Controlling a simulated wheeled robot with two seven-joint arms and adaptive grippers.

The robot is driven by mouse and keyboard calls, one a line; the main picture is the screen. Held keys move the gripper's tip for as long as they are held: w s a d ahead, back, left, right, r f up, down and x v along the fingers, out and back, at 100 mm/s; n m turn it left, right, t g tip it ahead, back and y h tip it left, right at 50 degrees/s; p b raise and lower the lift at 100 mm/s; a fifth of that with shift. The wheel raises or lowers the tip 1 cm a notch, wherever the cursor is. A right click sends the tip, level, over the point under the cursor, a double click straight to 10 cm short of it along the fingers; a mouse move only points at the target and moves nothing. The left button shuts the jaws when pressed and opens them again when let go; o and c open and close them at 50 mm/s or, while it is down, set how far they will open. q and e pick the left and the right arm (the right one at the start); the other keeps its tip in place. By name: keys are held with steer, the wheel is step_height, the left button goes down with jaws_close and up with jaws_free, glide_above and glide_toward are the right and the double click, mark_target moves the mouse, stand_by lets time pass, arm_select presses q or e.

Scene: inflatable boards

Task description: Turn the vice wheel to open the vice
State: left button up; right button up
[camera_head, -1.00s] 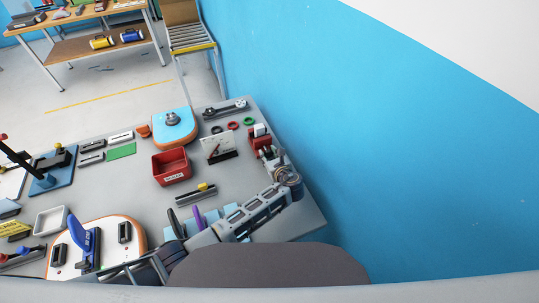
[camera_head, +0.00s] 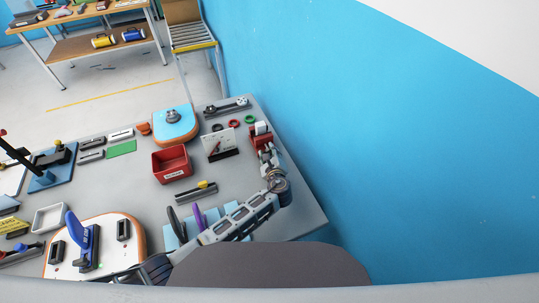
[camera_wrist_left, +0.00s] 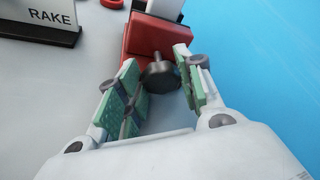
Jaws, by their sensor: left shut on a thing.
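The red vice (camera_head: 260,141) stands near the right edge of the grey bench in the head view, with a pale block (camera_head: 261,128) at its top. Its red body (camera_wrist_left: 150,38) fills the top middle of the left wrist view. The dark round vice wheel (camera_wrist_left: 160,75) faces my wrist camera. My left gripper (camera_head: 267,156) is at the wheel end of the vice. In the wrist view its green-padded fingers (camera_wrist_left: 160,88) are on either side of the wheel, shut on it. In the head view, the gripper hides the wheel. My right gripper is not in view.
A red bin (camera_head: 171,163) stands farther left. The blue wall (camera_head: 380,150) lies right of the bench.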

arm_select(q)
steer(key=shift+f, duration=0.1)
steer(key=shift+c, duration=0.2)
steer(key=o, duration=1)
steer(key=shift+f, duration=0.15)
steer(key=shift+v, duration=4.05)
steer(key=shift+o, duration=0.2)
steer(key=shift+w, duration=0.1)
